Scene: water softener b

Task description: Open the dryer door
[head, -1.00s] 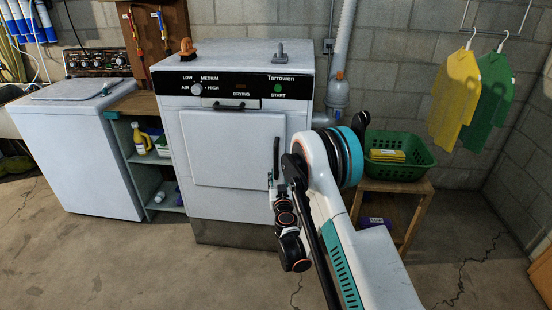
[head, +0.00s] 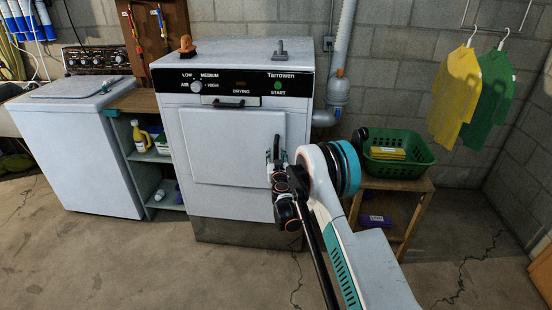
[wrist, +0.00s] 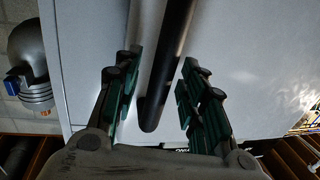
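The white dryer (head: 235,222) stands against the wall, and its square door (head: 228,145) looks shut. A black vertical handle (head: 277,146) is at the door's right edge; my gripper hides its lower part in the head view. My gripper (head: 276,168) is at this handle. In the wrist view the handle (wrist: 172,55) is a dark bar running down between the two green-padded fingers of my open gripper (wrist: 158,90). I cannot tell whether either touches.
A wooden stand (head: 398,186) with a green basket (head: 415,165) is right of the dryer, behind my arm. A grey vent pipe (head: 338,90) rises beside the dryer. A shelf (head: 143,175) and a white washer (head: 75,150) are on the left. The floor in front is clear.

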